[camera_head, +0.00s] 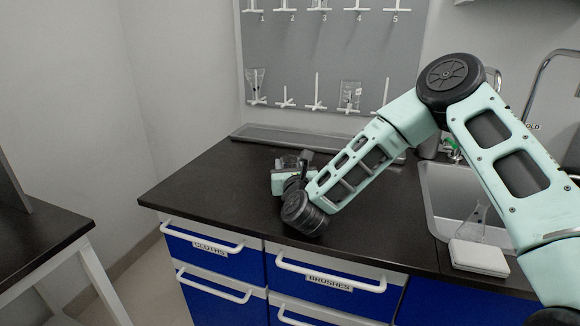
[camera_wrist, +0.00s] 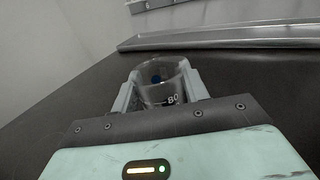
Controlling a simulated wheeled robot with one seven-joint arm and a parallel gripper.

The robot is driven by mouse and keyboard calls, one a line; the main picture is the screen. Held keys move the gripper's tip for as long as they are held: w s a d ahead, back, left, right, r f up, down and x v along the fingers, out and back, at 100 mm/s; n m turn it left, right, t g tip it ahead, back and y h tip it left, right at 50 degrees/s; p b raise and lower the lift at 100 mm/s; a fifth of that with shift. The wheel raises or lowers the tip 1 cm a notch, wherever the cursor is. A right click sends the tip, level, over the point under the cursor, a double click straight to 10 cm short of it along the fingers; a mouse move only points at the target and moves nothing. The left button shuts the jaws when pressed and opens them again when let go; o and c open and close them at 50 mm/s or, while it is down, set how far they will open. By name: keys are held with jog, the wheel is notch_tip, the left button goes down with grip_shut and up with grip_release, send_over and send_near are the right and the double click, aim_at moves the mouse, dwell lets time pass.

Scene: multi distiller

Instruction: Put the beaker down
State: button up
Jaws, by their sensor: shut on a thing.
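The beaker (camera_wrist: 165,94) is clear glass with white markings, one of which reads 80. In the wrist view it sits between the two grey fingers of my gripper (camera_wrist: 160,74), which are shut on its sides. It looks upright over the dark counter; I cannot tell whether its base touches the surface. In the head view my gripper (camera_head: 290,163) is low over the black counter (camera_head: 205,190), left of the sink. There the beaker cannot be made out behind my wrist.
A grey drying board (camera_head: 330,60) with white pegs hangs on the wall, above a metal trough (camera_head: 290,139) at the counter's back. The sink (camera_head: 440,190) is at right, with a glass flask (camera_head: 475,222) and a white box (camera_head: 478,258) nearby. The counter's left part is clear.

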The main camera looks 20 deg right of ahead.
jog(key=shift+f, duration=0.1)
jog(key=o, duration=0.9)
jog(key=shift+o, duration=0.2)
jog(key=s, duration=0.4)
jog(key=s+a, duration=0.1)
jog(key=s, duration=0.3)
jog(key=s+b, duration=0.1)
jog(key=s, duration=0.3)
jog(key=shift+a, duration=0.35)
